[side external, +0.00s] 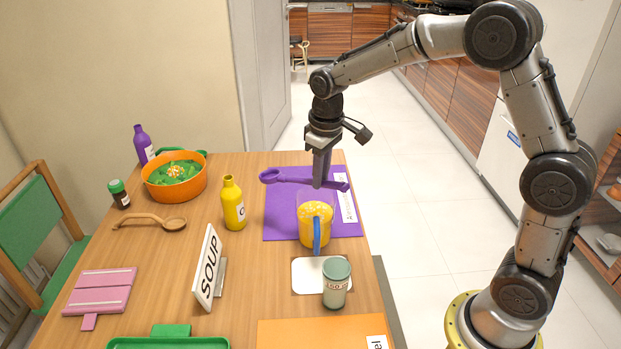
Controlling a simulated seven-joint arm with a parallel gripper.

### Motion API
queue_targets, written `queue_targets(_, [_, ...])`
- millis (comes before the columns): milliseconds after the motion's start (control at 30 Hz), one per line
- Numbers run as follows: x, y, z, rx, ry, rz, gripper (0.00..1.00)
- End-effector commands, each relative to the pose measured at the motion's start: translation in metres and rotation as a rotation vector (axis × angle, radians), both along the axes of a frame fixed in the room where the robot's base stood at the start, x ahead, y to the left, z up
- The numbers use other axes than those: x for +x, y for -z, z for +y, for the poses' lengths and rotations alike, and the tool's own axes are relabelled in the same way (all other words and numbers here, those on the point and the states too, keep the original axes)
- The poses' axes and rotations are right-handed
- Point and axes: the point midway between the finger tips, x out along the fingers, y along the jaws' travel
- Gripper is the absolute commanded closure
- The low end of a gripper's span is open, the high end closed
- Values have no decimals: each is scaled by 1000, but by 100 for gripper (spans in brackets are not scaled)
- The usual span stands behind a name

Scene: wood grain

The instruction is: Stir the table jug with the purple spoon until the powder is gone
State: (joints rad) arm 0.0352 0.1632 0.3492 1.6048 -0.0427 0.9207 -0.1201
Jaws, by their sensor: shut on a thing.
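The table jug (309,236) is clear with a blue handle and stands on the purple mat (278,225). It holds orange liquid, with pale specks on the surface. My gripper (319,183) points down just above and behind the jug's rim. It is shut on the purple spoon (290,178), which lies roughly level across the fingers. The spoon's wide, rounded end sticks out to the left and its other end to the right. The spoon appears above the jug, not in the liquid. The fingers partly hide the middle of the spoon.
A SOUP sign (207,268), a grey-green jar (336,285) and a white coaster (306,275) are nearer. A purple bottle (142,143) is at the back.

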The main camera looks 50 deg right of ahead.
Motion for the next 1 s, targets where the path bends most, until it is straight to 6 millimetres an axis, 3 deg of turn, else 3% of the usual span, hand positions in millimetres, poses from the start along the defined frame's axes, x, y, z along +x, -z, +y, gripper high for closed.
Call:
queue_targets(167, [-7, -17, -21, -59, -316, 124, 100])
queue_targets(367, [-13, -54, -46, -206, -736, 271, 100])
queue_targets(533, [-11, -114, -61, -450, -1075, 406, 100])
queue_targets(700, [1, -158, -53, -679, -1170, 551, 100])
queue_targets(833, [10, -162, -40, -811, -1169, 643, 100])
queue_targets(1000, [11, -161, -37, -903, -1148, 705, 100])
